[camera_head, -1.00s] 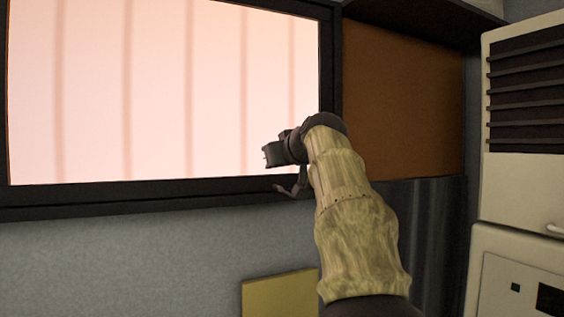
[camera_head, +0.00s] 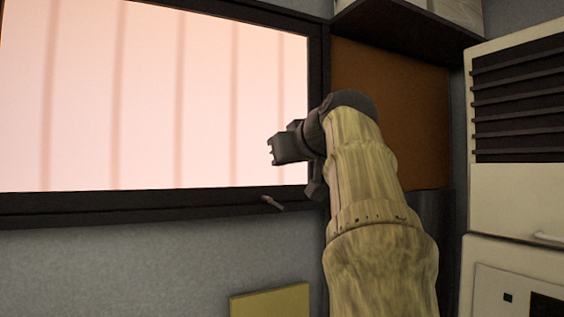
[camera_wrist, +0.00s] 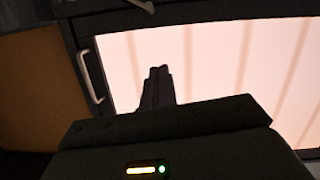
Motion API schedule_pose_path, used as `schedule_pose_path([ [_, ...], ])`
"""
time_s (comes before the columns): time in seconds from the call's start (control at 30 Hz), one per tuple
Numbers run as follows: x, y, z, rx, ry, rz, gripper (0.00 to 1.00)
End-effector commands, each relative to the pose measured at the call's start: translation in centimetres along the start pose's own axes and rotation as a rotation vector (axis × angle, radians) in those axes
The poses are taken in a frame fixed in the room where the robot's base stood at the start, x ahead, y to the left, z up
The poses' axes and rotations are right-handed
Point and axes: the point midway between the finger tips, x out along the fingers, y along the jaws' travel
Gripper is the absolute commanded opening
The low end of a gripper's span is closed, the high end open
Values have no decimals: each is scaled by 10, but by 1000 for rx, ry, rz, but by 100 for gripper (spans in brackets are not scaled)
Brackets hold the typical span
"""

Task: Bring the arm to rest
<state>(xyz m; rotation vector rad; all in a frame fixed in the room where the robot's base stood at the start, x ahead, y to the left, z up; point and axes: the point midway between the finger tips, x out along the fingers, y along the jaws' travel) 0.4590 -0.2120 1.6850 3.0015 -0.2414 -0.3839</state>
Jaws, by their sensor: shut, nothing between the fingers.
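My arm reaches up from the bottom right of the head view, in a pale, wood-like patterned cover, with a dark wrist at its top. My gripper (camera_head: 273,149) points left in front of the bright window. In the wrist view its dark fingers (camera_wrist: 159,72) are together, with nothing visible between them. No table or loose task object shows in either view.
The bright window (camera_head: 150,95) has a dark frame and a small handle (camera_head: 272,203) below the gripper. A brown panel (camera_head: 390,115) stands behind the arm. A pale cabinet (camera_head: 515,195) with dark slats is at right. A yellowish panel (camera_head: 270,302) is low down.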

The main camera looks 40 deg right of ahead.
Motion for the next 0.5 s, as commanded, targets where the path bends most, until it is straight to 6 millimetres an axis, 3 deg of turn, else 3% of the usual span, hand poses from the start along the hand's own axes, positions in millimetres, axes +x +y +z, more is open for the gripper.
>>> schedule_pose_path([
  [0.33,4,-1,4,8,-10,-3,0],
  [0.5,37,-10,40,66,-87,-24,0],
])
